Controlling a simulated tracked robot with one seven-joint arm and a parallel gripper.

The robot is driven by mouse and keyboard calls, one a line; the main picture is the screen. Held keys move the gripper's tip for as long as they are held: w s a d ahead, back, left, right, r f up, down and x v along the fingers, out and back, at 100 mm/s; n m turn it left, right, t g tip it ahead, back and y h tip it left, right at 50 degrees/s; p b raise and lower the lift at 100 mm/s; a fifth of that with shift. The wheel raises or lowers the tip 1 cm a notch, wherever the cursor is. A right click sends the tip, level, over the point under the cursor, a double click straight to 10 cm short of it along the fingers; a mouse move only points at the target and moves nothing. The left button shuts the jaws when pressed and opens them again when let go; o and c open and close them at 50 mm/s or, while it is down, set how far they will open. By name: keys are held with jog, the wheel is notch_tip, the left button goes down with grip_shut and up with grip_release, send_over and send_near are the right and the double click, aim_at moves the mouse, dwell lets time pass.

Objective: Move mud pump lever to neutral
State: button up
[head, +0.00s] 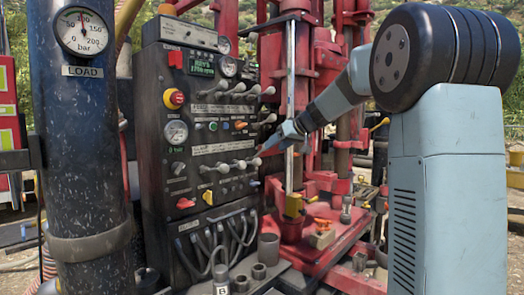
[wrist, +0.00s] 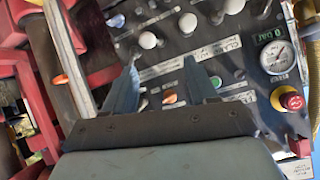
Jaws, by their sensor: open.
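The black control panel (head: 205,130) carries an upper row of levers with pale knobs (head: 252,90) and a lower row (head: 240,164); a single pale-knobbed lever (head: 269,118) stands at the right edge between them. The labels are too small to tell which lever is the mud pump's. My gripper (head: 283,134) is in front of the panel's right edge, near that single lever. In the wrist view my gripper (wrist: 161,80) is open, its fingers apart, with an orange switch (wrist: 170,98) seen between them. Lower-row knobs (wrist: 147,40) show beyond the fingertips. I cannot tell if a finger touches anything.
A red emergency stop (head: 173,98) and a pressure gauge (head: 176,133) sit on the panel's left. Red rig masts (head: 345,70) and a thin silver post (head: 290,110) stand close to my gripper. A dark LOAD cylinder (head: 80,140) stands at left.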

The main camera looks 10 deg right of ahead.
jog(key=t, duration=0.2)
send_near(263, 148)
jog(key=d, duration=0.3)
jog(key=y, duration=0.1)
jog(key=x, duration=1.3)
jog(key=shift+a, duration=0.25)
jog(key=shift+c, duration=0.2)
jog(key=shift+r, duration=0.1)
grip_shut()
jog(key=shift+d, duration=0.1)
